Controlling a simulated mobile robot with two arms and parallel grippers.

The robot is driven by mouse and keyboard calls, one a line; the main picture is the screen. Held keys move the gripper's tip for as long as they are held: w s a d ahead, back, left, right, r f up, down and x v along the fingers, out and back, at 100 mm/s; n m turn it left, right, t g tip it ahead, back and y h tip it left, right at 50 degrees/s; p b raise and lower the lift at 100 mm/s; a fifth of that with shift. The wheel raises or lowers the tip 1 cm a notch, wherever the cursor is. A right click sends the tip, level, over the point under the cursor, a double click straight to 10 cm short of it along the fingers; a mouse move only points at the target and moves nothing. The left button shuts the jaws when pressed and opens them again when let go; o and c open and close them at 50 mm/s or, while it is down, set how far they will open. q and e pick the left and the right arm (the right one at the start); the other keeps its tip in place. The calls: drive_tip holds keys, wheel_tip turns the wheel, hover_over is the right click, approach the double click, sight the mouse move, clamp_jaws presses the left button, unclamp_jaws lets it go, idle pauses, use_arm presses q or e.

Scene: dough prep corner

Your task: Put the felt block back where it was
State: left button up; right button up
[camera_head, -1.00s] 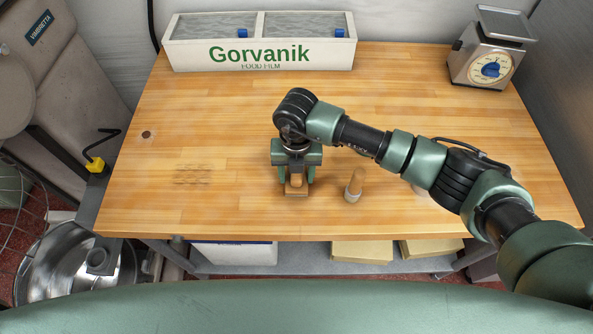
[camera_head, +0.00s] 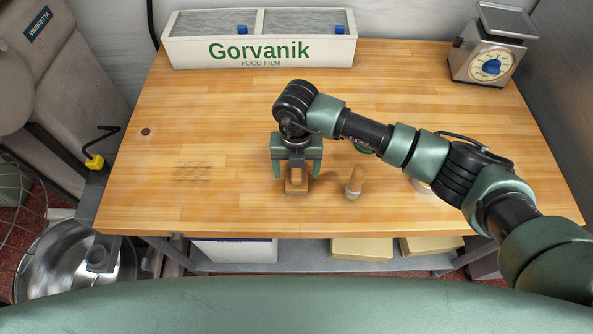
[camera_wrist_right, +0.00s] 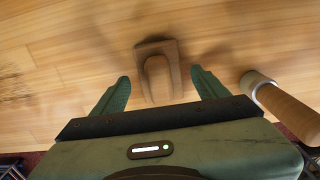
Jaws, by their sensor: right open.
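A brown block with a rounded raised grip, which I take to be the felt block (camera_head: 297,186), rests on the wooden table near its front edge, left of the middle. It also shows in the right wrist view (camera_wrist_right: 172,47), lying between and beyond the fingertips. My right gripper (camera_head: 297,175) is open, with one finger on each side of the block and gaps to it. The wrist view shows both fingers of this gripper (camera_wrist_right: 158,78) apart from the block. The block's underside is hidden. My left gripper is not in view.
A partly hidden round item (camera_head: 421,187) is under my arm. A Gorvanik film box (camera_head: 190,54) and a scale (camera_head: 491,56) stand at the back. A faint patterned mark (camera_head: 192,171) lies left on clear wood.

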wheel_tip(320, 180, up, 10)
drive_tip(key=b, duration=0.3)
drive_tip(key=shift+f+b, duration=0.2)
drive_tip(key=shift+b, duration=0.1)
drive_tip(key=shift+r, duration=0.6)
